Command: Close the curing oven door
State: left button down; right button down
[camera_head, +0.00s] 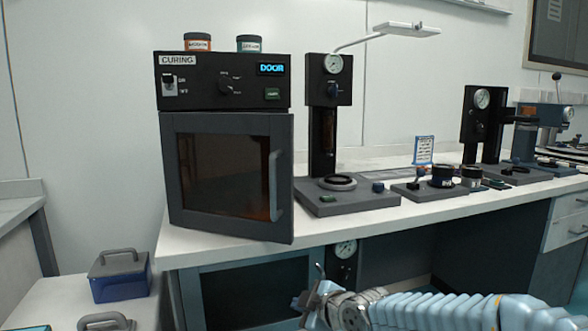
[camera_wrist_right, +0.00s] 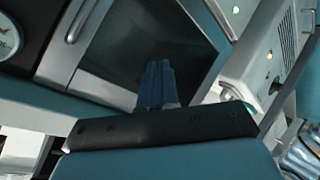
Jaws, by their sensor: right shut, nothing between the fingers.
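The curing oven (camera_head: 224,82) stands at the left end of the bench, its display reading "DOOR". Its grey-framed door (camera_head: 225,180) has a dark window and a vertical handle (camera_head: 275,186) on the right side. The door's right edge stands slightly forward of the body, so it looks a little ajar; the gap itself is hidden. My right gripper (camera_head: 316,290) is low in front of the bench edge, below and right of the door, apart from the handle. In the right wrist view its fingers (camera_wrist_right: 158,72) are together and empty. My left gripper is out of view.
Two small jars (camera_head: 249,43) stand on the oven. A gauge stand (camera_head: 325,125) is close to its right on the white bench (camera_head: 225,246). A blue case (camera_head: 119,277) sits on a lower surface at left. The wrist view shows a dark-windowed panel (camera_wrist_right: 140,40) behind the fingers.

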jog(key=s+r+n+t+y+b, duration=0.1)
jog(key=s+r+n+t+y, duration=0.25)
jog(key=r, duration=1.65)
jog(key=n+t, duration=0.2)
jog(key=n, duration=0.3)
send_near(293, 160)
jog(key=s+a, duration=0.1)
jog(key=s, duration=0.2)
jog(key=shift+g+h, duration=0.25)
jog(key=shift+h, duration=0.1)
jog(key=x, duration=0.3)
jog(key=p+x, duration=0.1)
jog(key=x, duration=0.2)
jog(key=r+x, duration=0.1)
jog(key=x, duration=0.2)
jog(key=shift+w+a+p, duration=0.2)
jog(key=shift+a+p, duration=0.1)
jog(key=w, duration=0.1)
jog(key=w+p, duration=0.1)
jog(key=shift+w+d+f, duration=0.1)
jog(key=shift+w+d, duration=0.25)
jog(key=shift+d, duration=0.05)
jog(key=shift+w+d, duration=0.1)
jog(key=shift+w, duration=0.4)
jog(key=shift+f, duration=0.1)
